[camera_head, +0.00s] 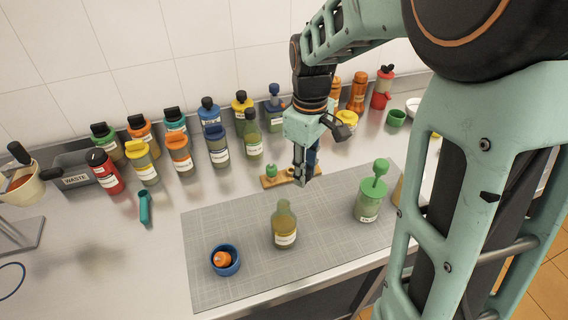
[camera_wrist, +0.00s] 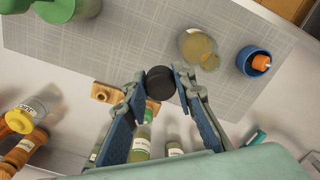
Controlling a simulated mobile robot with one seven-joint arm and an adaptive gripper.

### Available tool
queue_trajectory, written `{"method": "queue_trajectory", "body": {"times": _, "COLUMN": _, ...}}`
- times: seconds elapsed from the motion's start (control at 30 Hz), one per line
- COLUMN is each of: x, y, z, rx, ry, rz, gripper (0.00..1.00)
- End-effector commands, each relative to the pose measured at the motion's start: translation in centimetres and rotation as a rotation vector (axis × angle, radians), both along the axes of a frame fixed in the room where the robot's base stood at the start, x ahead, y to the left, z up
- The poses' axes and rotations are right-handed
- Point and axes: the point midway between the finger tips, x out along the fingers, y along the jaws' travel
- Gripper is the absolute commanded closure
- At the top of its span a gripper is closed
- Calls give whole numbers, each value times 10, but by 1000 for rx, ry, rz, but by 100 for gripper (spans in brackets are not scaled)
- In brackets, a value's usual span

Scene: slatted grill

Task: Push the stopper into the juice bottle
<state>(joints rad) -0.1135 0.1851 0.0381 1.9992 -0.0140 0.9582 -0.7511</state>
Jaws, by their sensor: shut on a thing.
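The juice bottle (camera_head: 284,228) stands upright on the grey mat, a clear bottle with yellow juice and a white label. In the wrist view the bottle (camera_wrist: 199,50) is seen from above, up and to the right of the fingertips. My gripper (camera_head: 303,180) is behind the bottle and a little to its right in the head view, above a small wooden stand. In the wrist view my gripper (camera_wrist: 160,80) is shut on a black round stopper (camera_wrist: 160,83), apart from the bottle. The stopper is not clearly visible in the head view.
The wooden stand (camera_head: 272,182) holds a green stopper (camera_head: 271,170). A blue cup (camera_head: 226,261) with an orange piece is left of the bottle; a green-topped container (camera_head: 369,203) is right. Several capped bottles line the back. The mat (camera_head: 325,220) is clear between these objects.

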Motion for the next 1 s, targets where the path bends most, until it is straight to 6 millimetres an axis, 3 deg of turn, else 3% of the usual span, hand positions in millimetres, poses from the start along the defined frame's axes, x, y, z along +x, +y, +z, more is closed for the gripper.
{"method": "queue_trajectory", "body": {"times": 0.3, "x": -25, "y": 33, "z": 45, "rx": 1, "ry": -3, "rz": 549, "gripper": 100}}
{"method": "queue_trajectory", "body": {"times": 0.5, "x": -40, "y": 45, "z": 65, "rx": 3, "ry": -1, "rz": 811, "gripper": 100}}
{"method": "queue_trajectory", "body": {"times": 0.7, "x": -48, "y": 50, "z": 74, "rx": 4, "ry": 1, "rz": 930, "gripper": 100}}
{"method": "queue_trajectory", "body": {"times": 1.0, "x": -49, "y": 50, "z": 75, "rx": 4, "ry": 3, "rz": 943, "gripper": 100}}
